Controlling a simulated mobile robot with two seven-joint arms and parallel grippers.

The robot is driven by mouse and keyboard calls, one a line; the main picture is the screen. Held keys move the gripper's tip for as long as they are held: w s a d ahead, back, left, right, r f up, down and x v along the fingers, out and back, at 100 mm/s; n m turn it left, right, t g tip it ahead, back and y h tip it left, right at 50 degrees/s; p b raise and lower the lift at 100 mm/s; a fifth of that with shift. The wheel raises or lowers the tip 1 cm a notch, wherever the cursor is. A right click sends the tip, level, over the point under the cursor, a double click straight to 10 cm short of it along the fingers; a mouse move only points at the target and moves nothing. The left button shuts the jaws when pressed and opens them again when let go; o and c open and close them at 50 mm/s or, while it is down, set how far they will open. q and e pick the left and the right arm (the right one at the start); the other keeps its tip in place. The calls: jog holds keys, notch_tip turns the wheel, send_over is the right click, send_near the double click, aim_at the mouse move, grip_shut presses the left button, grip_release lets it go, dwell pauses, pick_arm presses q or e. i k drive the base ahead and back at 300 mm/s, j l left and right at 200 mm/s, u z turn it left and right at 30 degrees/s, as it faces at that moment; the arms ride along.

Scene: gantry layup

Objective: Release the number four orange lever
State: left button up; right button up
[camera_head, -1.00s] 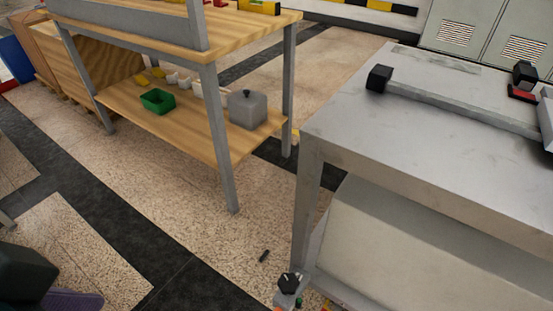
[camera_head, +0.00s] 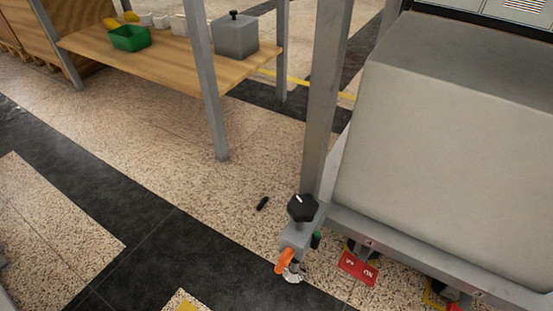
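An orange lever (camera_head: 284,260) sticks out low on a grey bracket (camera_head: 297,238) at the foot of the metal table's near leg. A black knob (camera_head: 302,207) tops the bracket, and a small round metal foot (camera_head: 294,275) sits below, at the floor. No number can be read on the lever. A red tag with white marking (camera_head: 358,268) lies to its right, its text not clearly legible. Neither of my grippers shows in this view.
The metal table's leg (camera_head: 327,100) and lower frame (camera_head: 420,256) stand around a large pale block (camera_head: 455,150). A wooden workbench shelf (camera_head: 175,72) holds a green bin (camera_head: 130,38) and a grey box (camera_head: 235,36). A small black object (camera_head: 262,203) lies on the open floor.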

aim_at(285, 260)
jog(key=j+z, duration=0.35)
jog(key=l+u, duration=0.5)
jog(key=l, duration=0.75)
jog(key=l+z, duration=0.65)
jog(key=j+z, duration=0.35)
jog(key=j, duration=1)
